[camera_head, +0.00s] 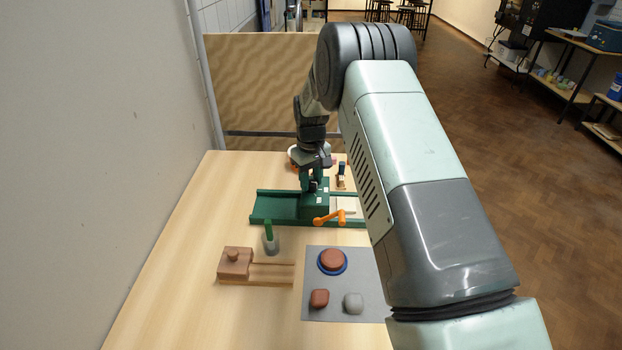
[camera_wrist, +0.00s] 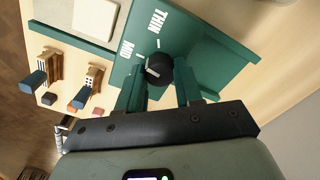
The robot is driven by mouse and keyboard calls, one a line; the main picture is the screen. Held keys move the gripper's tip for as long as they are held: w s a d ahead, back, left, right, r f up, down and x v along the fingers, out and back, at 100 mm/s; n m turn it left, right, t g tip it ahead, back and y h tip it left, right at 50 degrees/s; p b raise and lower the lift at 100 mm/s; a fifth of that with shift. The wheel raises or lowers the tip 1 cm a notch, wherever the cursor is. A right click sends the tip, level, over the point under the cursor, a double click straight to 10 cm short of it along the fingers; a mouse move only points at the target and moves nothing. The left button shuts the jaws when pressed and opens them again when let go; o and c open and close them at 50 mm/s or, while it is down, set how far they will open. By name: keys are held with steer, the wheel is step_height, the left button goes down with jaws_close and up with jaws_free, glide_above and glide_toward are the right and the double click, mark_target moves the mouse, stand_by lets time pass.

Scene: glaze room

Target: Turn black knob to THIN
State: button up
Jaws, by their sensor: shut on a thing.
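The black knob (camera_wrist: 159,69) sits on top of the green machine, and the wrist view shows it between my fingertips. Its pale pointer line is tilted, and I cannot tell exactly which mark it points at. The labels THIN (camera_wrist: 157,21) and MID (camera_wrist: 126,48) are printed in white on the green panel (camera_wrist: 128,68). My gripper (camera_wrist: 160,82) is shut on the knob from above. In the head view my gripper (camera_head: 312,183) reaches down onto the green machine (camera_head: 278,208), and the knob is mostly hidden there.
An orange crank (camera_head: 328,217) sticks out at the machine's front. A wooden block on a rail (camera_head: 236,261), a green-handled tool in a grey cup (camera_head: 270,240) and a grey mat (camera_head: 332,287) with clay pieces lie nearer. Stamps (camera_wrist: 83,93) stand beside the machine. The table's left side is clear.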

mark_target(311, 182)
steer(key=m, duration=0.5)
steer(key=shift+m, duration=2.4)
steer(key=o, duration=1)
steer(key=shift+o, duration=0.2)
step_height(311, 182, up, 11)
